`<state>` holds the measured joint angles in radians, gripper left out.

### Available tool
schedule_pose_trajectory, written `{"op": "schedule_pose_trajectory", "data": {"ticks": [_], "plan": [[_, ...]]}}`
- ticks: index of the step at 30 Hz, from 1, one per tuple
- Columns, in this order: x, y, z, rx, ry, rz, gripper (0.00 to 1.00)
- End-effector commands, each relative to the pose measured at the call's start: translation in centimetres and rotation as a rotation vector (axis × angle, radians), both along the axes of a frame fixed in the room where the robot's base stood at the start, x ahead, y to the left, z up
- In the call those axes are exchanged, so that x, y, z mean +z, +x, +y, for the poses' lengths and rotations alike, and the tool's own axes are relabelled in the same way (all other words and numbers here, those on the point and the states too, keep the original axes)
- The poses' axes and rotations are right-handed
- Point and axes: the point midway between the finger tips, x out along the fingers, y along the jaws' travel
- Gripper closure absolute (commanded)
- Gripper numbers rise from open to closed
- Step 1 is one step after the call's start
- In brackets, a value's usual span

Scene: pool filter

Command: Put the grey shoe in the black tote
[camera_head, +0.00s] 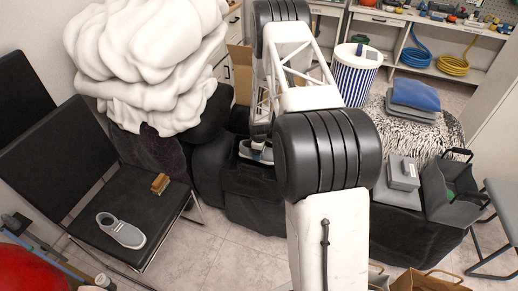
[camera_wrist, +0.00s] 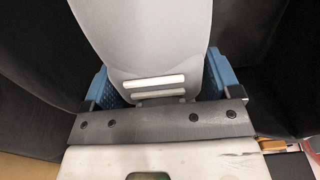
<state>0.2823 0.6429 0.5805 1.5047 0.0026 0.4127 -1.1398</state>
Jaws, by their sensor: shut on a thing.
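My gripper (camera_wrist: 162,88) is shut on a grey shoe (camera_wrist: 155,40), with a blue finger pad on each side of it. In the head view this shoe (camera_head: 247,150) shows partly behind my arm, at the upper opening of a black fabric container (camera_head: 250,188) that looks like the black tote. Dark walls stand around the shoe in the wrist view. I cannot tell whether the shoe touches the tote's bottom. Another grey shoe (camera_head: 121,231) lies on the seat of a black chair at the left.
The black chair (camera_head: 125,205) also holds a brown brush (camera_head: 160,183). A large white bundle (camera_head: 150,65) stands at the tote's left. To the right are a striped bin (camera_head: 355,77), a grey box (camera_head: 402,173) and an open dark bag (camera_head: 452,195). The front floor is partly clear.

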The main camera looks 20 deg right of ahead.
Motion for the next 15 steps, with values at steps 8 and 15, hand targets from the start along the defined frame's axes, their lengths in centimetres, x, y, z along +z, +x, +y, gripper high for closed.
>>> {"op": "schedule_pose_trajectory", "data": {"ticks": [8, 15], "plan": [[-2.3, 0.0, 0.0, 0.0, 0.0, 0.0, 0.5], [-3.4, 0.0, 0.0, 0.0, 0.0, 0.0, 0.5]]}}
